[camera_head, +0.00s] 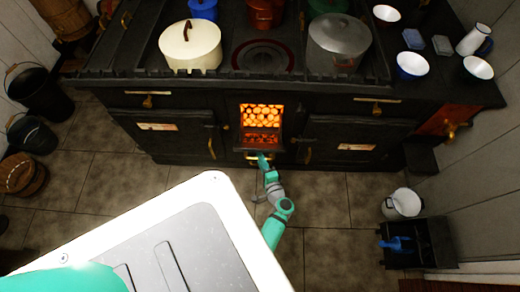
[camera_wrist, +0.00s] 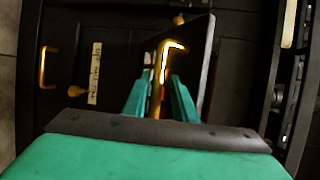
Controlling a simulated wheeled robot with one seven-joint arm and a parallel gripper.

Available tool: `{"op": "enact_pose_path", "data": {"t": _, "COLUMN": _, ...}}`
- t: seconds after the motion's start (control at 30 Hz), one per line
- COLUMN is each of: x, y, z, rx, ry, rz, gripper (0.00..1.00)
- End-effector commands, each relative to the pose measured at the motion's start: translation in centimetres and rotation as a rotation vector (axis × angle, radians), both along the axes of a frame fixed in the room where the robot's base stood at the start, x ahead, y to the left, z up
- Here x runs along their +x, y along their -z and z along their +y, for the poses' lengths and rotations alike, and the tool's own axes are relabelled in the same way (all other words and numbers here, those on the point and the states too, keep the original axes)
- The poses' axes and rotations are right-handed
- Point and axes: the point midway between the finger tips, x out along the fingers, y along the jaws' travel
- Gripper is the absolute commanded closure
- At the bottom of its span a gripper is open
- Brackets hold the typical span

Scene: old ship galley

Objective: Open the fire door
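The fire door (camera_head: 266,146) is a small dark panel at the front middle of the black stove, below a glowing orange fire opening (camera_head: 262,116). The opening is uncovered and the panel appears swung out and down. In the wrist view the door (camera_wrist: 203,62) is a tilted dark panel with a bent brass handle (camera_wrist: 164,62). My gripper (camera_head: 263,158) is at the door's front edge. In the wrist view my gripper (camera_wrist: 161,84) has its two green fingers on either side of the handle. Whether they press on it is unclear.
The stove top holds a cream pot (camera_head: 190,48) and a grey lidded pot (camera_head: 339,38). Larger closed doors with brass handles flank the fire opening. Buckets (camera_head: 38,92) stand at the left, and a white pail (camera_head: 403,204) at the right.

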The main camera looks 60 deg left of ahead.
Motion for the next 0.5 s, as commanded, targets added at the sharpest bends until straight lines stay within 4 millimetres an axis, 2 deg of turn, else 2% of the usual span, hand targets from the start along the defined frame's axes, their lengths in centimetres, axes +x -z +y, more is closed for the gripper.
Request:
{"op": "enact_pose_path", "data": {"t": 0.13, "x": 0.1, "y": -0.4, "z": 0.0, "rx": 0.006, "ry": -0.001, "rz": -0.004, "gripper": 0.69}}
{"op": "enact_pose_path", "data": {"t": 0.23, "x": 0.1, "y": -0.5, "z": -0.7, "rx": 0.006, "ry": 0.001, "rz": -0.004, "gripper": 0.69}}
{"op": "enact_pose_path", "data": {"t": 0.5, "x": -0.8, "y": -1.2, "z": -5.3, "rx": 0.002, "ry": 0.004, "rz": -0.002, "gripper": 0.69}}
